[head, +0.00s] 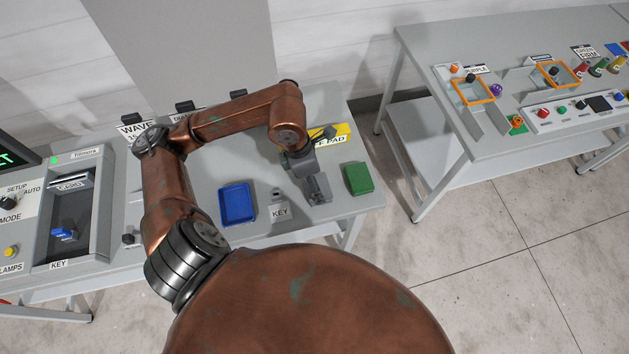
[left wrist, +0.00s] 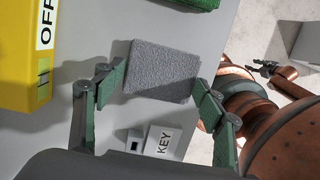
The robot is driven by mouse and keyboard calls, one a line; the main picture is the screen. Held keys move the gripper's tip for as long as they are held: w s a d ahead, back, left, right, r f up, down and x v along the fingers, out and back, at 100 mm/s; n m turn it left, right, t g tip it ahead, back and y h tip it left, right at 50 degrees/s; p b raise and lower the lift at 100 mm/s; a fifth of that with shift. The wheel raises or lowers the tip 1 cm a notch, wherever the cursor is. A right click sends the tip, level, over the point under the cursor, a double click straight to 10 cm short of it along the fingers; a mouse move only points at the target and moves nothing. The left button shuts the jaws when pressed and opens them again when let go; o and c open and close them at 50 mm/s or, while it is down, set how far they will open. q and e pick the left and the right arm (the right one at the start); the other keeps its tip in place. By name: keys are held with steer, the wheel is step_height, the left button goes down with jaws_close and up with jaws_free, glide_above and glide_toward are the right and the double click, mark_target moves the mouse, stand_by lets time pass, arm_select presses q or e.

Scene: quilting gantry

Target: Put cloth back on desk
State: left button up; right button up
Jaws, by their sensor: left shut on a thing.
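The cloth is a grey, rough-textured folded pad (left wrist: 162,72), seen in the left wrist view between the two green-padded fingers of my left gripper (left wrist: 158,95). The gripper is shut on it from both sides. In the head view my left gripper (head: 318,188) points down over the right end of the grey desk (head: 262,180), and the cloth is hard to tell from the fingers there. I cannot tell whether the cloth touches the desk. A small dark gripper (left wrist: 264,67), apparently my right, shows far off at the right of the left wrist view, too small to read.
A green block (head: 358,178) lies to the right, a blue tray (head: 237,204) to the left. A KEY label (head: 280,212) stands beside the gripper, and a yellow sign (head: 343,134) behind. A second table (head: 470,130) is across a floor gap.

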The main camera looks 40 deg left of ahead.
mark_target(306, 185)
arm_select(q)
steer(key=o, duration=1.3)
steer(key=p+v, duration=0.1)
steer(key=v, duration=1.1)
